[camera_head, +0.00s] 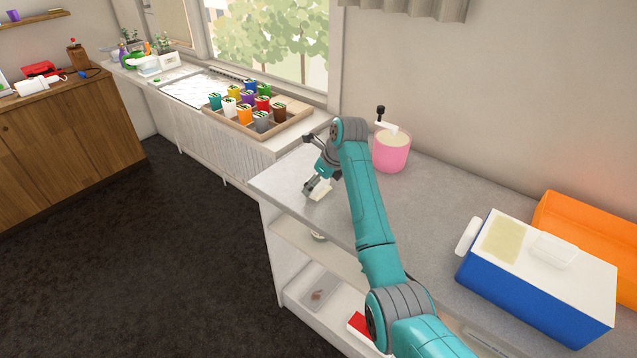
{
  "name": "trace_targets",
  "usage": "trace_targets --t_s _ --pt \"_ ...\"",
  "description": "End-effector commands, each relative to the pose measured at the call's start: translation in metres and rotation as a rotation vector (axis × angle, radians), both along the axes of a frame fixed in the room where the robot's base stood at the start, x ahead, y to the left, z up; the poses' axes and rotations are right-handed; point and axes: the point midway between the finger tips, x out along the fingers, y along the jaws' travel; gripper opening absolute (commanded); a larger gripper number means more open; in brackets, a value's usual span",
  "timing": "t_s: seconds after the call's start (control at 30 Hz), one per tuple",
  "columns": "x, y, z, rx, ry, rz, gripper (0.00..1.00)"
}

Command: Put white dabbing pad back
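My gripper (315,187) is low over the left end of the grey counter (425,205). A small white pad-like thing (323,191) is at its fingertips, partly covered by them. It is too small to tell whether the fingers are closed on it, or whether it touches the counter. My teal arm reaches across the counter and hides part of it.
A pink tub (391,154) with a black-topped tool stands behind my arm. A blue box with a white lid (580,265) and an orange bin (590,235) stand at right. A wooden tray (289,124) of coloured containers is on the sill. Open shelves are below.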

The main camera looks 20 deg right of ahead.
Motion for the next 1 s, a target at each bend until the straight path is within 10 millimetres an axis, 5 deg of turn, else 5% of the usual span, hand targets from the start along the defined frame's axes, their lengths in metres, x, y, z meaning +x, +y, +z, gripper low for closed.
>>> trace_targets --t_s 0.27,0.7,1.0 --pt "-0.005 -0.004 0.018 -0.001 -0.003 0.000 1.00" --pt "-0.033 -0.023 0.093 0.000 -0.003 -0.001 1.00" --pt "-0.040 -0.028 0.112 0.000 0.000 0.000 1.00"
